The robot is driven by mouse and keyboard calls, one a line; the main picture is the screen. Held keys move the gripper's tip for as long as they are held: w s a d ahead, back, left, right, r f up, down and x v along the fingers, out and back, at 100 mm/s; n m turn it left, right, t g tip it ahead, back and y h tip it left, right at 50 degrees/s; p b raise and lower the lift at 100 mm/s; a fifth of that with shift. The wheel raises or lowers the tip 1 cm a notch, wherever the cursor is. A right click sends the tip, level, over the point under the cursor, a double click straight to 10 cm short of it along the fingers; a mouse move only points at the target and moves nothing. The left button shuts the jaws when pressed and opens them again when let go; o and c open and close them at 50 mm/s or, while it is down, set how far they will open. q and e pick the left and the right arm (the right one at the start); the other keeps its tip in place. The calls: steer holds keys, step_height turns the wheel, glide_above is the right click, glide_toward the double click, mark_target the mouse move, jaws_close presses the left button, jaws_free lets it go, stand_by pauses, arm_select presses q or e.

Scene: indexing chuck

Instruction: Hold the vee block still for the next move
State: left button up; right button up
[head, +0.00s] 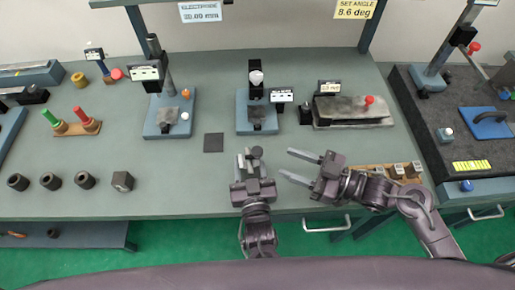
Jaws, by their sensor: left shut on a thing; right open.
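My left gripper (250,160) is at the front middle of the bench, its fingers pointing away from me. It is shut on a small dark piece (257,153), taken to be the vee block. The fingers hide most of it, so its shape and any contact with the bench cannot be told. My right gripper (303,167) is just to the right, open and empty, with its fingers spread and pointing left.
A dark square plate (213,142) lies left of my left gripper. Blue-based fixtures (170,115) and (256,120) stand behind. A grey block (123,181) and several dark rings (52,181) sit at front left. A wooden tray (375,167) is beside my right arm.

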mark_target(258, 150)
steer(key=x, duration=0.9)
steer(key=shift+w+a, duration=0.15)
steer(key=shift+a, duration=0.05)
steer(key=shift+c, duration=0.3)
steer(key=c, duration=0.9)
steer(key=shift+n+g+y, duration=0.6)
steer(key=shift+n+g, duration=0.4)
steer(key=shift+g, duration=0.4)
steer(key=o, duration=1)
steer(key=shift+c, duration=0.2)
steer(key=shift+d, duration=0.1)
